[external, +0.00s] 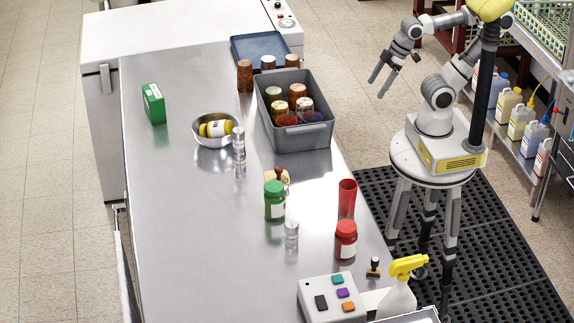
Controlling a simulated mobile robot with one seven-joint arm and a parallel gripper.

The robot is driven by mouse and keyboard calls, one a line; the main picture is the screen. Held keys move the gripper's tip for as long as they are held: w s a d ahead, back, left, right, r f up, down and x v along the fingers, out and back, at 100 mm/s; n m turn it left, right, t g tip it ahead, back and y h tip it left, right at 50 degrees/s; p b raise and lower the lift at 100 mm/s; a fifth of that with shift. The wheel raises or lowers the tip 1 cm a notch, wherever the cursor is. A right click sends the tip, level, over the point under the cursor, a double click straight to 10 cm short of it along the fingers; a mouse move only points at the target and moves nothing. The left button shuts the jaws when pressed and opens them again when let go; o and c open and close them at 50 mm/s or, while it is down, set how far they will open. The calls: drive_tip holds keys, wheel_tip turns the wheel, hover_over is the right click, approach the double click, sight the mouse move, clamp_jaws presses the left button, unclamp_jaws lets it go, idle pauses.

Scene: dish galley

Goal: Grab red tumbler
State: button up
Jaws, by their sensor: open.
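The red tumbler (347,199) stands upright near the right edge of the steel counter, just behind a jar with a red lid. My gripper (381,83) is open and empty. It hangs off the counter's right side, beyond the grey bin and well up the picture from the tumbler. Its two dark fingers point down and to the left. The lower part of the tumbler is partly hidden by the red-lidded jar.
The red-lidded jar (346,241) is close to the tumbler. A green-lidded jar (275,201), a clear glass (291,235) and a grey bin (318,137) of jars stand around. A spray bottle (398,298) and button box (331,299) are at the front.

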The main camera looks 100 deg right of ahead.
drive_tip(key=n+t+y+b, duration=0.6)
drive_tip(key=n+y+b, duration=0.15)
drive_tip(key=b, duration=2.05)
approach(352, 188)
drive_tip(key=shift+m, duration=0.35)
drive_tip(key=p+x, duration=0.1)
drive_tip(key=x, duration=0.1)
drive_tip(key=p+x, duration=0.1)
drive_tip(key=x, duration=0.2)
drive_tip(key=p+x, duration=0.2)
drive_tip(key=shift+w+a+f, duration=0.1)
drive_tip(key=shift+w+f, duration=0.1)
drive_tip(key=shift+f, duration=0.3)
drive_tip(key=shift+p+x, duration=0.85)
drive_tip(key=shift+p, duration=0.15)
drive_tip(key=shift+w+a+f+p, duration=0.3)
drive_tip(key=shift+w+p, duration=0.15)
drive_tip(key=shift+p, duration=0.15)
